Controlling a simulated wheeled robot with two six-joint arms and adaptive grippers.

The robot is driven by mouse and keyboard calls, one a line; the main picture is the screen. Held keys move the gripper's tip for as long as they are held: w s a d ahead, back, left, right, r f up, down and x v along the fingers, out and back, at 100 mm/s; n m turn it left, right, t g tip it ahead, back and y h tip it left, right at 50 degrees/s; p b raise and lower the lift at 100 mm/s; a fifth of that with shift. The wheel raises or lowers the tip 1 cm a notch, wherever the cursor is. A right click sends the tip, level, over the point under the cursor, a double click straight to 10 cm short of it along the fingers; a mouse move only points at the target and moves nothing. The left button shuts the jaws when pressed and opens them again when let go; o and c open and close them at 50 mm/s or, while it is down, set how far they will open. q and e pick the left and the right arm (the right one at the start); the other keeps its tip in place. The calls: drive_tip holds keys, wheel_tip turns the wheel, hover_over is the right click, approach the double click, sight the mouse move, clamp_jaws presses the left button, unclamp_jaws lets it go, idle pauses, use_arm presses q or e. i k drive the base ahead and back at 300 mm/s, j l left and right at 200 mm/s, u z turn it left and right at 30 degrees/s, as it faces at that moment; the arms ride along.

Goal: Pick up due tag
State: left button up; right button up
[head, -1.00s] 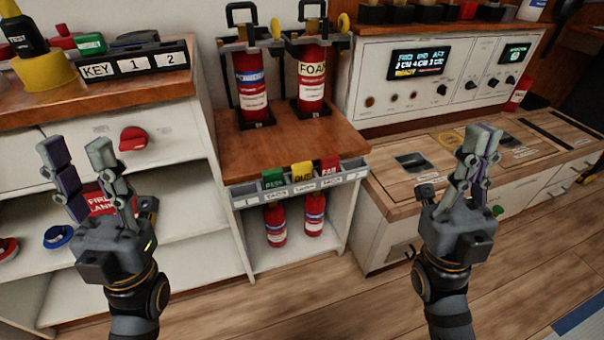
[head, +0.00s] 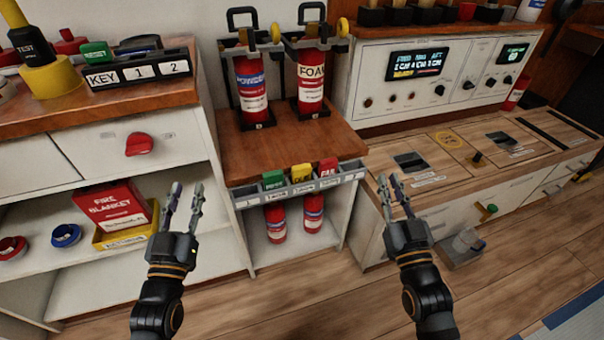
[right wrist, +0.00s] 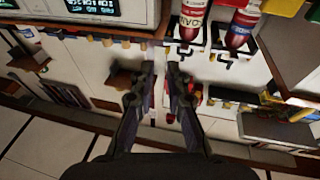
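The due tag (head: 302,177) is yellow and stands in the middle of a grey slotted holder (head: 250,199) on the front edge of the wooden shelf. A green tag (head: 273,180) is on its left and a red fail tag (head: 328,169) on its right. My left gripper (head: 186,193) is open and empty, in front of the holder and to the left. My right gripper (head: 394,181) is open and empty, to the right of the holder, apart from the tags. The right wrist view shows its fingers (right wrist: 163,75) spread with nothing between them.
Two extinguishers (head: 251,90) stand on the wooden shelf (head: 290,147) behind the tags; two small ones (head: 314,212) are below. A fire blanket box (head: 120,212) sits left of my left gripper. A counter with a control panel (head: 440,90) is at right.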

sight(301, 172)
drive_tip(key=i+l, duration=0.1)
drive_tip(key=l, duration=0.3)
drive_tip(key=i+l, duration=0.1)
drive_tip(key=l, duration=0.3)
drive_tip(key=i+l, duration=0.1)
drive_tip(key=l, duration=0.3)
drive_tip(key=i+l, duration=0.1)
drive_tip(key=l, duration=0.3)
drive_tip(key=u, duration=1.65)
